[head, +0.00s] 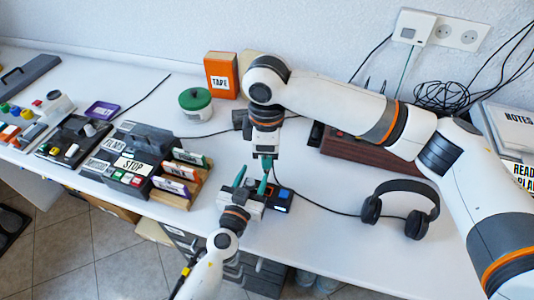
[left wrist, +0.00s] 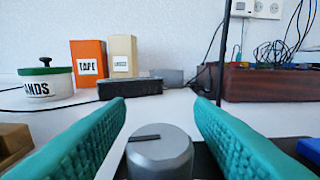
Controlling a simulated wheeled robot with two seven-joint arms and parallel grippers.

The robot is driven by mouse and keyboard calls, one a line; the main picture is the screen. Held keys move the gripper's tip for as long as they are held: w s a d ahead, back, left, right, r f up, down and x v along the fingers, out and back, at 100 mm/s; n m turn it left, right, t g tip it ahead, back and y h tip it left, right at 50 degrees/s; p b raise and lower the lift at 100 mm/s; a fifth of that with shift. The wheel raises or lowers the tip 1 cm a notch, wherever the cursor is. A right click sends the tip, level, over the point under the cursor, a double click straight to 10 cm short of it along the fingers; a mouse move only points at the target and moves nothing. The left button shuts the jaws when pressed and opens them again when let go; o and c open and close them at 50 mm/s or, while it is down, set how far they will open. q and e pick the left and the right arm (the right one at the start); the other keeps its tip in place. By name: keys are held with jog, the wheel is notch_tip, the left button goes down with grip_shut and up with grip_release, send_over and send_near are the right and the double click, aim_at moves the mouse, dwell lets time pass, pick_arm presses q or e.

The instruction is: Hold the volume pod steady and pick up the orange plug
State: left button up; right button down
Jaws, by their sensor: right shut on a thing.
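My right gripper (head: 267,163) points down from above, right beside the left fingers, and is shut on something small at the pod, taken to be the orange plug.
A black cable runs from the pod to the headphones (head: 408,205) on the right. The wooden file rack (head: 190,180) and dark STOP box (head: 135,165) stand to the left. The green-lidded jar (head: 195,103) and orange TAPE box (head: 221,75) are behind.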

pick_arm(q)
jog(key=v, duration=1.2)
jog(key=shift+a, duration=0.1)
